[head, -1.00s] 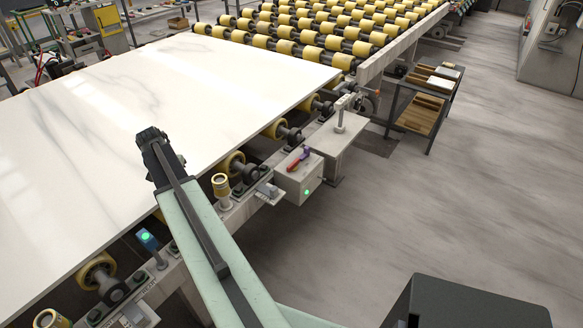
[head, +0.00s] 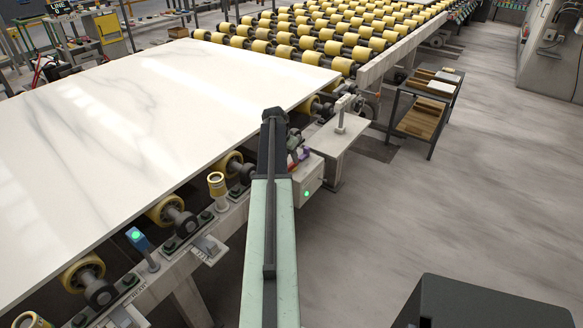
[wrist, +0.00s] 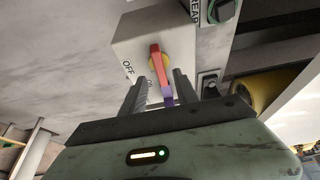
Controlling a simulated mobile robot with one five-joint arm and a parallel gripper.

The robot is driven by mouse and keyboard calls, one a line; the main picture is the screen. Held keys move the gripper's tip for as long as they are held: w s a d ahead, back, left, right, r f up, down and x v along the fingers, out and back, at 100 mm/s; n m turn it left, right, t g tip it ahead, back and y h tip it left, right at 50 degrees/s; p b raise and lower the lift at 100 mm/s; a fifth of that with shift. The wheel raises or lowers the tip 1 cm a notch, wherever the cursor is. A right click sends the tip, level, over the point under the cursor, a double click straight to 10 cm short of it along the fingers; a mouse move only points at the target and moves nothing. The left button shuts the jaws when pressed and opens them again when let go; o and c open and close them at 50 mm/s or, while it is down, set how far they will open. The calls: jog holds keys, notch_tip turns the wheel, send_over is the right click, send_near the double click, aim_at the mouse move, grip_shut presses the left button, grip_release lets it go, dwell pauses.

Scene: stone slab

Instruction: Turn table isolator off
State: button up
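The table isolator is a pale box (head: 309,178) on the side of the conveyor frame, with a green light low on its face. In the wrist view the box (wrist: 130,45) fills the upper middle, with a red lever (wrist: 157,66) on a yellow hub and a purple tip. OFF is printed left of the lever; a partly hidden label, seemingly ON, lies nearer the fingers. The lever points down the picture, towards my gripper. My gripper (wrist: 159,82) is open, one finger on each side of the lever's purple end. I cannot tell whether either finger touches it. In the head view my arm hides part of the box.
A white stone slab (head: 130,130) lies on the rollers left of my arm. A yellow-topped post (head: 217,188) and a blue post with a green light (head: 137,238) stand along the frame. A dark rack (head: 425,112) stands right; the floor (head: 430,210) is open.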

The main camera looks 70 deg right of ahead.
aim_at(292, 163)
jog(key=b+x, duration=0.2)
jog(key=x, duration=0.2)
jog(key=shift+f+b, duration=0.2)
jog(key=shift+b, duration=0.2)
jog(key=shift+d+r, duration=0.1)
grip_shut()
